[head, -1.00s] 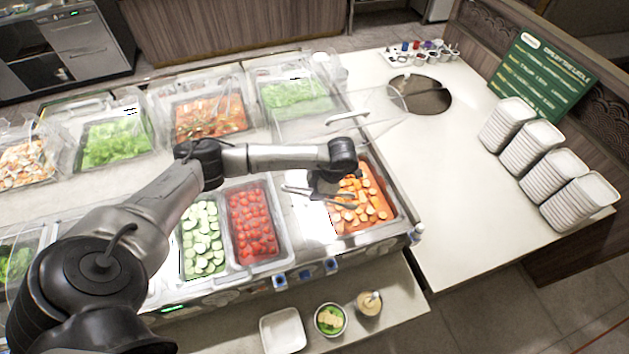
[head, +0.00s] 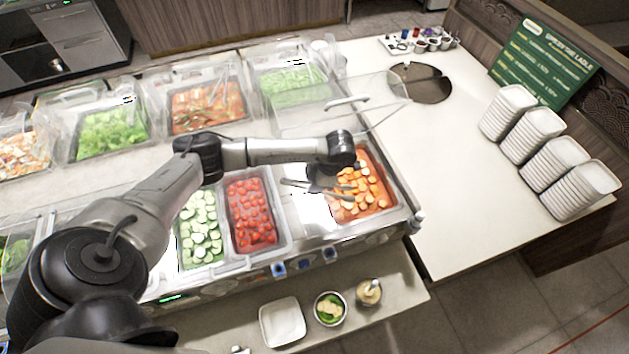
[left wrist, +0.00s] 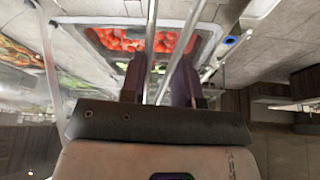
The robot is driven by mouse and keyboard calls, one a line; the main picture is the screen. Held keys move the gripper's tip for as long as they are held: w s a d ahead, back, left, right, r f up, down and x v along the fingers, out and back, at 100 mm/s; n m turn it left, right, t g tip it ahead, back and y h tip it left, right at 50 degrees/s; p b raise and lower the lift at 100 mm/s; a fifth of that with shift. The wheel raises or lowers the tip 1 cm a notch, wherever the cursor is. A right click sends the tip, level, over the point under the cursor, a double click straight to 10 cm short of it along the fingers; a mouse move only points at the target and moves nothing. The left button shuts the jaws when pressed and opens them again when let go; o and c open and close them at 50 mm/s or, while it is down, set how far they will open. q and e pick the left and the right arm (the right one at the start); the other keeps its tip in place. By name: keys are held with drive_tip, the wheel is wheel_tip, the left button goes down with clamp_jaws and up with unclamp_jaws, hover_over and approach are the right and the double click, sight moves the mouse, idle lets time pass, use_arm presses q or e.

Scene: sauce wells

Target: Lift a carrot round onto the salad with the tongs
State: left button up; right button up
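Steel tongs (head: 299,184) reach into the well of orange carrot rounds (head: 374,190) at the right end of the front row. My left gripper (head: 326,180) is dark and partly hidden by its own wrist. In the left wrist view its two fingers (left wrist: 158,80) stand on either side of the tongs' metal arms (left wrist: 151,45), closed on them. Whether a round is between the tongs' tips I cannot tell. The salad (head: 330,308), a round bowl of greens with pale pieces on top, stands on the front ledge. My right gripper is out of view.
Wells of cucumber (head: 201,232) and tomatoes (head: 251,212) lie left of the carrots. A clear lid (head: 340,102) stands raised behind. A white square plate (head: 282,322) and small cup (head: 369,292) flank the salad. The right counter (head: 455,205) is largely bare before stacked plates (head: 530,132).

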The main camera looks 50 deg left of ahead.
use_arm(q)
drive_tip(key=shift+f+b, duration=2.45)
drive_tip(key=shift+f, duration=1.2)
drive_tip(key=c, duration=0.5)
drive_tip(key=shift+r+p, duration=0.5)
drive_tip(key=shift+r, duration=0.15)
clamp_jaws()
wheel_tip(320, 180, up, 11)
drive_tip(key=p, duration=0.6)
drive_tip(key=shift+f+p, duration=0.15)
drive_tip(key=shift+p, duration=0.25)
